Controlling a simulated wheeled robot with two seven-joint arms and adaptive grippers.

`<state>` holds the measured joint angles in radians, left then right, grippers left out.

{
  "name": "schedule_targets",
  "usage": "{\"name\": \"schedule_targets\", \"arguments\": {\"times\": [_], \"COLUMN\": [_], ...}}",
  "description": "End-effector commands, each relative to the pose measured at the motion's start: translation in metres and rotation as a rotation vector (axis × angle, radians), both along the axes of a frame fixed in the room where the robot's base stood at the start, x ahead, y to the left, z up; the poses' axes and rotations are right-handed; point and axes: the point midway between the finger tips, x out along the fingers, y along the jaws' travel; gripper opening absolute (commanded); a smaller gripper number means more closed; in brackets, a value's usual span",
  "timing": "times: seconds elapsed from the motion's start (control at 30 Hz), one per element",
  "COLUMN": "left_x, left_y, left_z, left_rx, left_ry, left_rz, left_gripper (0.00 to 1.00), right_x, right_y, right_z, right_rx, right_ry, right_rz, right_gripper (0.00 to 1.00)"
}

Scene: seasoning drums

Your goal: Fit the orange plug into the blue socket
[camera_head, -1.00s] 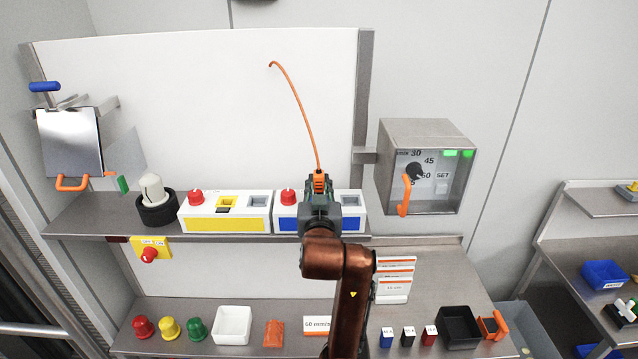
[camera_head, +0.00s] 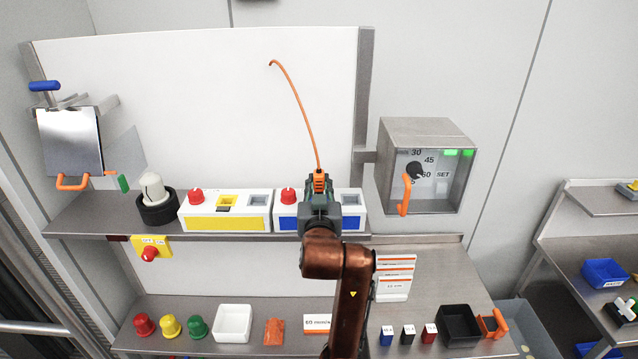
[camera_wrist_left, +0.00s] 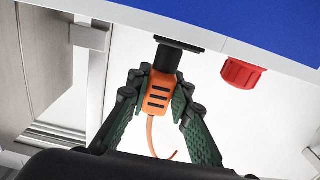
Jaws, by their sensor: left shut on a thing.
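The orange plug (camera_head: 319,182) is at the white box with the blue front (camera_head: 289,224), and an orange cable runs up from it. My left gripper (camera_head: 319,190) is shut on the plug. In the left wrist view, the green-padded fingers hold the orange plug body (camera_wrist_left: 158,92) from both sides. The plug's black nose (camera_wrist_left: 167,60) reaches a black rectangular plate (camera_wrist_left: 180,43) on the white face beside the blue front. They appear to meet; how deep the nose sits cannot be told. In the head view, the gripper hides the socket. My right gripper is not in view.
A red knob (camera_head: 288,195) and a grey square switch (camera_head: 350,200) flank the gripper on the box. A yellow-fronted box (camera_head: 225,223) stands close on the left. A timer box (camera_head: 425,165) with an orange handle is on the right. Small parts line the lower shelf.

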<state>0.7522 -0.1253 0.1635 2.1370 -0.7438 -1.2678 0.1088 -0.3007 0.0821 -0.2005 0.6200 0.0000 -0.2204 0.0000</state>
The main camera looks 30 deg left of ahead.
Motion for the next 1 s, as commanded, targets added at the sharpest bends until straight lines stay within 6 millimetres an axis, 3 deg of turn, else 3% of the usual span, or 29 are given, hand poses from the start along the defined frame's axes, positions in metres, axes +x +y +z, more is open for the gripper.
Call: {"name": "schedule_targets", "arguments": {"times": [1.0], "left_x": [0.0018], "left_y": [-0.0002], "left_z": [0.0013], "left_rx": [0.001], "left_ry": [-0.001], "left_rz": [0.0], "left_gripper": [0.0], "right_x": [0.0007], "right_y": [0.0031], "right_z": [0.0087], "right_rx": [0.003], "right_ry": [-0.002], "right_rz": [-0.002], "right_gripper": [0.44]}}
